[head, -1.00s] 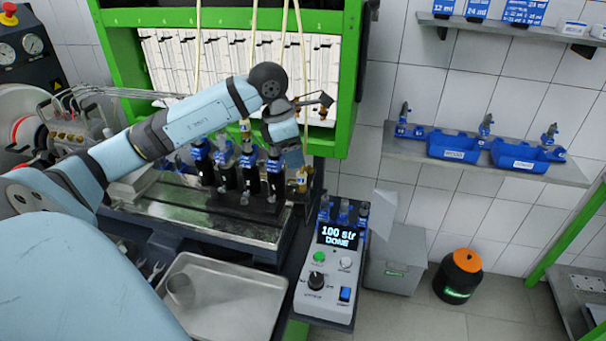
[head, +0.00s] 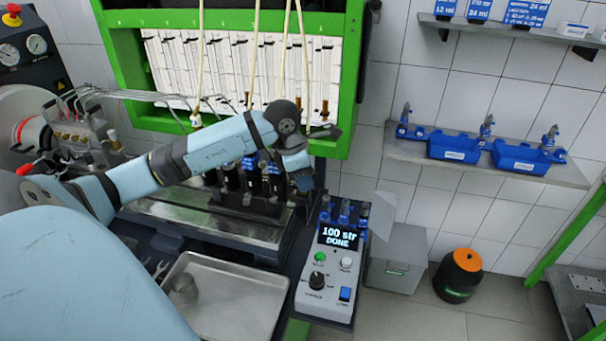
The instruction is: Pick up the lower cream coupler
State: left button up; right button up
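Several cream hoses hang from the green test frame (head: 352,60). One ends in a small coupler (head: 196,120) at the left, in front of the white tube panel. The rightmost cream hose (head: 302,60) runs down behind my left wrist, and its lower end is hidden. I cannot make out the lower cream coupler for certain. My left gripper (head: 303,186) points down at the right end of the row of black injectors (head: 250,178). Its fingers are small and dark here, so I cannot tell their opening or whether they hold anything. My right gripper is out of view.
My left arm covers part of the injector row and bench (head: 215,220). A control box (head: 325,275) reading "100 str DONE" stands at right. A wall shelf (head: 400,150) holds blue bins.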

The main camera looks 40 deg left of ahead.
pick_arm(q)
jog(key=shift+c, duration=1.3)
jog(key=shift+r, duration=0.1)
jog(key=shift+r, duration=0.3)
jog(key=shift+c, duration=0.4)
notch_tip(320, 180, up, 19)
jog(key=b, duration=0.3)
jog(key=shift+r, duration=0.15)
grip_shut()
